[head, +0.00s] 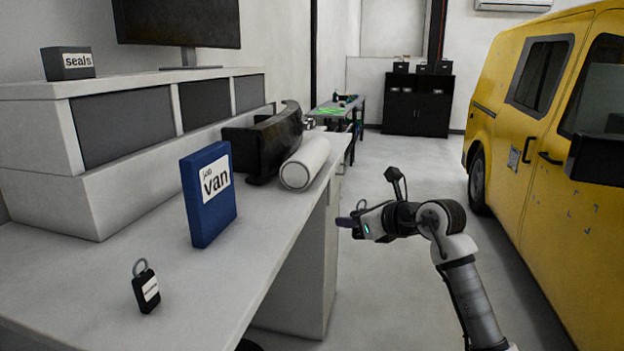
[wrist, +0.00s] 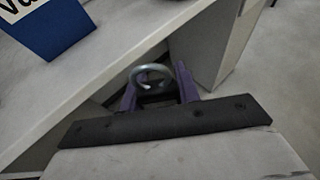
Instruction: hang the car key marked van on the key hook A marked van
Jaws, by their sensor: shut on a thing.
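My gripper (head: 345,222) is off the desk's right edge, over the aisle, pointing left toward the desk. In the wrist view its purple fingers (wrist: 158,93) are shut on a dark key with a metal ring (wrist: 148,72); the ring stands up between the fingers. Any label on this held key is hidden. Another black car key (head: 146,288) with a ring stands on the desk at the front left; its white label is too small to read. I see no key hook in either view.
A blue folder marked "job van" (head: 208,194) stands on the desk (head: 100,275). Behind it are a white roll (head: 304,164), a black holder (head: 262,145) and a box marked "seals" (head: 67,63). A yellow van (head: 545,130) stands at right; the aisle floor between is clear.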

